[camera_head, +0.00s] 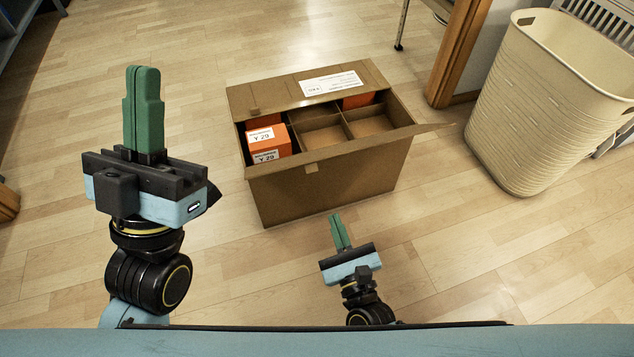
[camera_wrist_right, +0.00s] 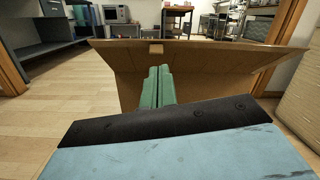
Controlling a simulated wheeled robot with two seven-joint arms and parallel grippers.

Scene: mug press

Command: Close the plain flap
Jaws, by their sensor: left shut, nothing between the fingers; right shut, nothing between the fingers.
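An open cardboard carton (camera_head: 330,193) stands on the floor ahead. Its plain flap (camera_head: 375,146) is on the near side, standing open and leaning outward, with a small tab at its edge. In the right wrist view the plain flap (camera_wrist_right: 215,55) spans the picture ahead of the fingers. My left gripper (camera_head: 142,70) is shut and empty, left of the carton.
Dividers split the carton's inside; orange boxes (camera_head: 268,141) sit in some compartments and others are empty. A cream basket (camera_head: 540,105) stands at the right, near a wooden post (camera_head: 460,50). The floor around the carton is otherwise clear.

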